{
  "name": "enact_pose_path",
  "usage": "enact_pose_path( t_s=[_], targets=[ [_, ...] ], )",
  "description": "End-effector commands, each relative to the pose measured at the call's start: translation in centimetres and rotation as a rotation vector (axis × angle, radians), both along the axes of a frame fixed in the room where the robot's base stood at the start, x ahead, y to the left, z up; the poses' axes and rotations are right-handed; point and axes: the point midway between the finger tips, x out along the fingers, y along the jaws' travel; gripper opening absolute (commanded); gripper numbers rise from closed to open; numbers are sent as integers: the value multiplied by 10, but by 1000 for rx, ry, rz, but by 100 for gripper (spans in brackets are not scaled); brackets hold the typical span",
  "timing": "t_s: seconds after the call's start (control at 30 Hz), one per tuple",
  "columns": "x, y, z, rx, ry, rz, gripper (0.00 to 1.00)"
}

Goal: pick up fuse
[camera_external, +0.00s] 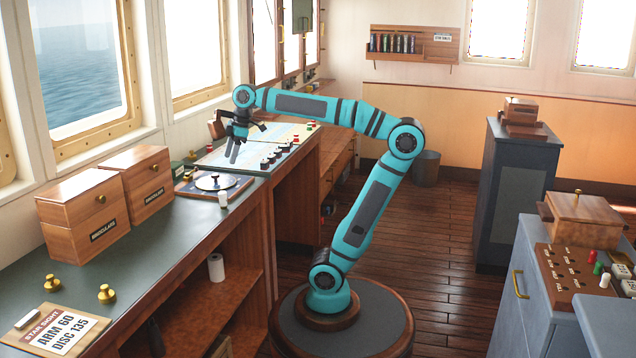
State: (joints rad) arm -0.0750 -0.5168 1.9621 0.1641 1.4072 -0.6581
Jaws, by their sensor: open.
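My gripper (233,150) points downward above the back part of the left counter, near a wooden board with a round disc (215,182). Its fingers are apart and I see nothing between them. No object is clearly marked as the fuse. I cannot tell which piece is the fuse.
Two wooden boxes (86,212), brass knobs (107,293) and a "STAR SIGHT" card (53,330) occupy the left counter (140,245). A chart table (258,158) with several dark knobs lies behind. A grey-blue pedestal (510,190) stands at right. Wooden floor between is open.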

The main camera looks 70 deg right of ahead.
Motion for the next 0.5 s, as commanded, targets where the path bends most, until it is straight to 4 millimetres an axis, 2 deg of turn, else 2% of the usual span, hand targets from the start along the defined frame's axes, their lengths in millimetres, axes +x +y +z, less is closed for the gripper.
enact_pose_path(
  t_s=[0.13, 0.23, 0.5],
  targets=[
    [-3, 4, 3, -6, 64, 54, 55],
    [-3, 5, -2, -7, 77, 65, 55],
    [5, 14, -44, -7, 76, 63, 55]
  ],
)
